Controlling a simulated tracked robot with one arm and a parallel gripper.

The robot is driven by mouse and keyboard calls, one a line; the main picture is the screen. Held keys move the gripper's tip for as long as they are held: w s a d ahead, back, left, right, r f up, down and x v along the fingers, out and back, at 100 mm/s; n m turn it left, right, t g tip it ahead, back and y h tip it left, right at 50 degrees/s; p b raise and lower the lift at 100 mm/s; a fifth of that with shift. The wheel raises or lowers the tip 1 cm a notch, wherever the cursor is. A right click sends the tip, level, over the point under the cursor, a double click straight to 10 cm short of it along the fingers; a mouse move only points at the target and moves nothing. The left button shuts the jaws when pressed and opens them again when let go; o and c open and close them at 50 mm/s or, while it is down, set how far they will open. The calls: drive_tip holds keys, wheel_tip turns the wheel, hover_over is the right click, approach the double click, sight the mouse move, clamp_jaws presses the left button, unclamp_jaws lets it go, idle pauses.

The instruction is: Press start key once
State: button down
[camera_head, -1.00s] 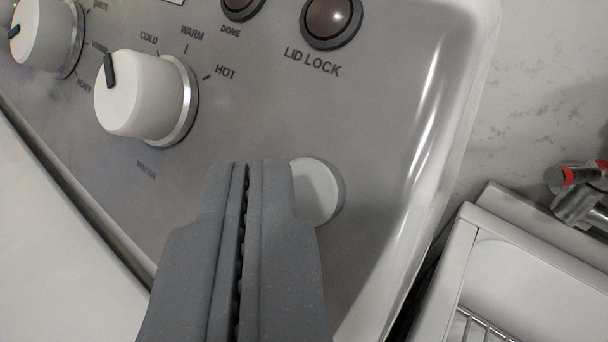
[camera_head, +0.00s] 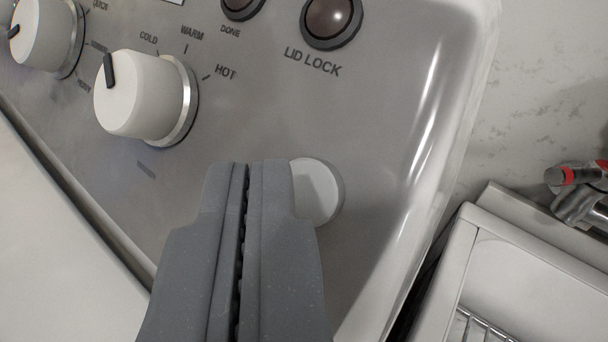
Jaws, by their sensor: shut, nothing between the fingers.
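The start key appears to be the round white button (camera_head: 320,190) on the grey control panel (camera_head: 375,120); no label for it shows. My gripper (camera_head: 250,168) is shut and empty, its two grey fingers side by side. The fingertips overlap the left part of the button in the picture and hide it. I cannot tell whether they touch the button or are in front of it.
A white water knob (camera_head: 135,95) marked cold, warm and hot is left of the fingertips, with another knob (camera_head: 42,32) farther left. A dark lid lock light (camera_head: 330,18) is above. A white tub (camera_head: 530,275) and a tap (camera_head: 580,190) stand to the right.

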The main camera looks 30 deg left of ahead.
drive_tip(key=shift+w+f, duration=0.35)
drive_tip(key=shift+w, duration=0.3)
idle(0.9)
idle(0.4)
drive_tip(key=shift+s+r+p, duration=0.35)
drive_tip(key=shift+s+r, duration=0.1)
drive_tip(key=shift+s, duration=0.25)
drive_tip(key=shift+s, duration=0.1)
drive_tip(key=s, duration=0.1)
drive_tip(key=s+r, duration=0.2)
drive_tip(key=s, duration=0.1)
drive_tip(key=shift+a+r, duration=0.1)
drive_tip(key=shift+r, duration=0.15)
idle(0.5)
